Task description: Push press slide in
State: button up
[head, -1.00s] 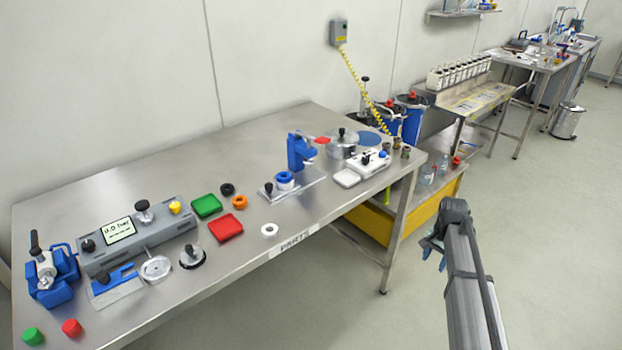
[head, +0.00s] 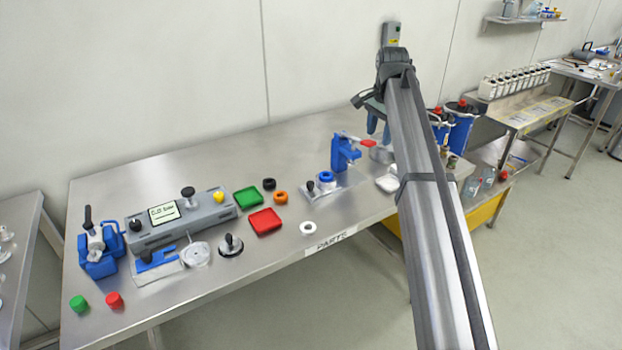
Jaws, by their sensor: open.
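The blue press (head: 342,152) stands towards the right part of the steel table, with a red-ended lever at its top. At its foot is a pale metal plate with a small black knob (head: 310,186), seemingly the press slide, sticking out on the near left side. A blue ring-shaped piece (head: 326,177) sits by the knob below the press head. I cannot tell how far out the slide is. My gripper (head: 378,125) is open and empty, with blue fingertips pointing down. In the picture it shows above and right of the press, apart from it.
A white ring (head: 307,228), red tray (head: 265,221), green tray (head: 247,197), and orange (head: 280,197) and black rings (head: 269,184) lie left of the press. The table's back left is clear.

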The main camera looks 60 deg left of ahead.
jog(key=n+g+h, duration=0.1)
jog(key=n+h, duration=0.1)
send_over(311, 182)
jog(key=f, duration=0.2)
notch_tip(311, 182, down, 14)
jog(key=shift+r, duration=0.25)
jog(key=shift+c, duration=0.5)
grip_shut()
